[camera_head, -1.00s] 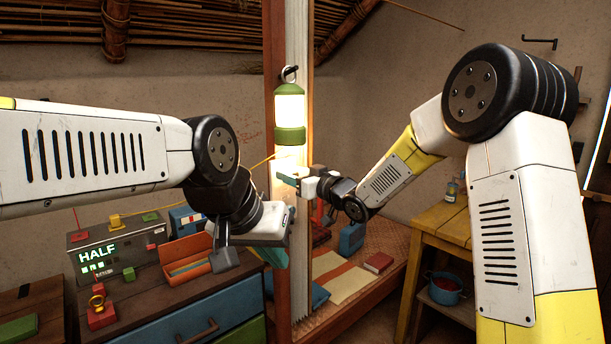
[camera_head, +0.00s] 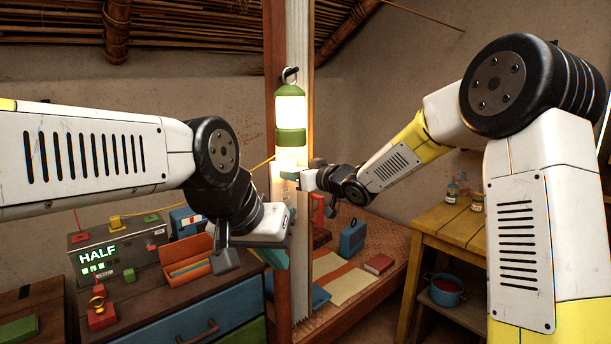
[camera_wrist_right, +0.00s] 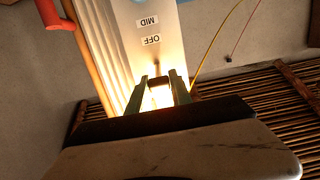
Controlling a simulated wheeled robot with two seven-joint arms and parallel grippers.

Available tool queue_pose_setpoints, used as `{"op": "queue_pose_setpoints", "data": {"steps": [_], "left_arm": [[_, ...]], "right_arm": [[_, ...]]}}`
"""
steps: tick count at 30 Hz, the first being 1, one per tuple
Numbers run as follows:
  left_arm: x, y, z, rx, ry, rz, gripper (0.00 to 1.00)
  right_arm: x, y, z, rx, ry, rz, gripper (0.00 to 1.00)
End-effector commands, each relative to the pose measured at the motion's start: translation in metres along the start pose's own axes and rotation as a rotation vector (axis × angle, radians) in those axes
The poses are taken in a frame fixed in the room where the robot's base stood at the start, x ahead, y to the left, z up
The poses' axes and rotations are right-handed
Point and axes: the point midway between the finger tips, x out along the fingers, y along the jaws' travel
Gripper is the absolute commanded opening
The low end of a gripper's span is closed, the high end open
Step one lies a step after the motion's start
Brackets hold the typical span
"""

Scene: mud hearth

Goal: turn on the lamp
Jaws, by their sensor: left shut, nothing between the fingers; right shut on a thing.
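The lamp (camera_head: 291,106), a pale glowing body with green bands, hangs from a hook on the post in the head view. My right gripper (camera_head: 289,174) is at the post just below the lamp. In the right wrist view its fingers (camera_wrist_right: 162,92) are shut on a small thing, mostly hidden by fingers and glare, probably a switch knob. Upside-down labels MID (camera_wrist_right: 147,21) and OFF (camera_wrist_right: 151,40) show on the white strip beyond the fingers. My left gripper (camera_head: 275,258) is shut and empty, low beside the post and partly hidden.
A box with a HALF display (camera_head: 98,256) stands on the cabinet at left, beside an orange tray (camera_head: 187,262). A yellow wooden table (camera_head: 440,224) is at right.

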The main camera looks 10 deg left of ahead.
Motion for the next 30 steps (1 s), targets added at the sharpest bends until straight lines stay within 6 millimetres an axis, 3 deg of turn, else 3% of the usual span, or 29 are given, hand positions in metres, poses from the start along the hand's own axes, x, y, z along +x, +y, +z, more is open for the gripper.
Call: {"op": "queue_pose_setpoints", "data": {"steps": [5, 6, 9, 20, 30], "left_arm": [[0.000, 0.000, 0.000, 0.000, 0.000, 0.000, 0.00], [0.000, 0.000, 0.000, 0.000, 0.000, 0.000, 0.00], [0.000, 0.000, 0.000, 0.000, 0.000, 0.000, 0.00], [0.000, 0.000, 0.000, 0.000, 0.000, 0.000, 0.00], [0.000, 0.000, 0.000, 0.000, 0.000, 0.000, 0.00]], "right_arm": [[0.000, 0.000, 0.001, 0.000, -0.001, 0.000, 0.00], [0.000, 0.000, 0.001, 0.000, -0.001, 0.000, 0.29], [0.000, 0.000, 0.001, 0.000, 0.000, 0.000, 0.47], [-0.004, 0.000, 0.000, 0.000, 0.001, 0.001, 0.47], [-0.057, 0.001, 0.000, 0.000, 0.002, 0.003, 0.47]]}}
